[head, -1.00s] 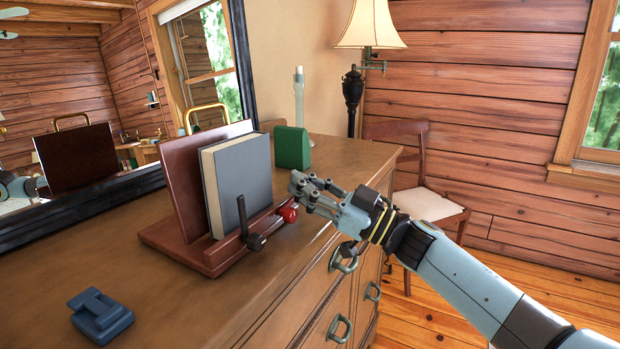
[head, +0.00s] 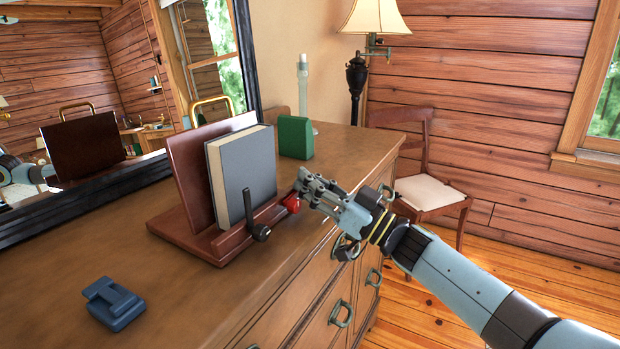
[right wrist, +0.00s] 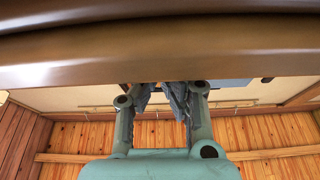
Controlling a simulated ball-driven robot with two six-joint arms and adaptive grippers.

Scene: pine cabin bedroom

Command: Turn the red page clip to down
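The red page clip (head: 291,203) sits at the right end of the front ledge of a dark wooden book stand (head: 188,235). Its round red knob shows, but its lever is hidden or merged with my gripper, so I cannot tell its angle. My right gripper (head: 305,185) is just above and right of the knob; contact is unclear. In the right wrist view its fingers (right wrist: 160,95) stand apart with a narrow gap and nothing visible between them. A black page clip (head: 259,231) has its lever upright against the grey book (head: 247,175). My left gripper is not directly in view.
The stand is on a wooden dresser (head: 190,300) with drawer handles on its front. A blue block-like object (head: 113,305) lies at front left. A green block (head: 295,137) stands behind the clip. A mirror (head: 60,205) backs the dresser. A chair (head: 430,190) stands beyond.

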